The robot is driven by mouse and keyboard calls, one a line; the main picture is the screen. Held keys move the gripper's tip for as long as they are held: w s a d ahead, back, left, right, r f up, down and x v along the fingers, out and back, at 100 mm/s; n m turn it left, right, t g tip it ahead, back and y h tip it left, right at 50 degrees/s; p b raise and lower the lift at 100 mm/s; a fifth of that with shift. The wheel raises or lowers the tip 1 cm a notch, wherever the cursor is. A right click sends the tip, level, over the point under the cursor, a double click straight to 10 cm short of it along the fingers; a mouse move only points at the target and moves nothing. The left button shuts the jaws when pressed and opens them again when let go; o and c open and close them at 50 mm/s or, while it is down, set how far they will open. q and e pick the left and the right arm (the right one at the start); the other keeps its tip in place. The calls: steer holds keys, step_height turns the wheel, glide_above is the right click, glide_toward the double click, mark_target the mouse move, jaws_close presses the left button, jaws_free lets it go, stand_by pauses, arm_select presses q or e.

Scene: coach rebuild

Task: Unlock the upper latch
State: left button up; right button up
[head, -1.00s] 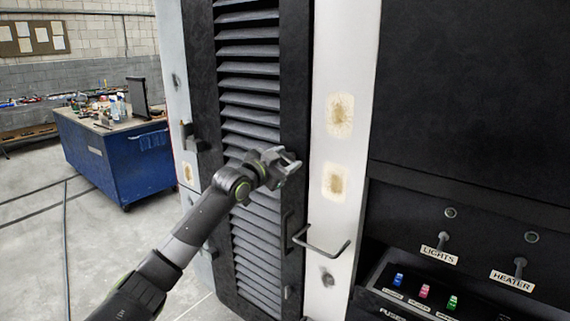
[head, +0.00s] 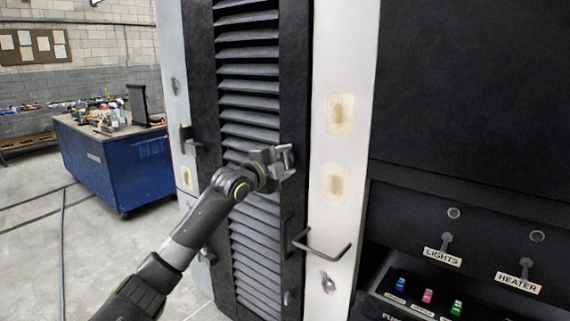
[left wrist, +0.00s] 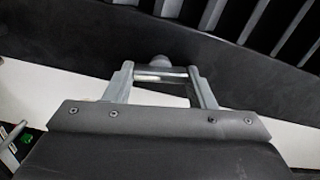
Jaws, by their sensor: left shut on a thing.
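The black door (head: 297,90) with grey louvre slats stands upright in the head view. My left gripper (head: 280,161) is in front of its right-hand frame, at mid height, and is shut on the upper latch. In the left wrist view, the latch's grey rounded end (left wrist: 157,62) shows just beyond my left gripper (left wrist: 162,77), against the dark door frame. The gripper hides most of the latch, so its turn is hard to tell. A lower small grey latch (head: 287,298) is near the door's bottom right. My right gripper is not in view.
A bent handle bar (head: 325,251) juts out below right of my gripper. A white post (head: 345,120) and a dark panel with switches (head: 446,240) are to the right.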

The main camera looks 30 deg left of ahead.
arm_select(q)
steer(key=shift+m, duration=1.1)
steer(key=o, duration=1)
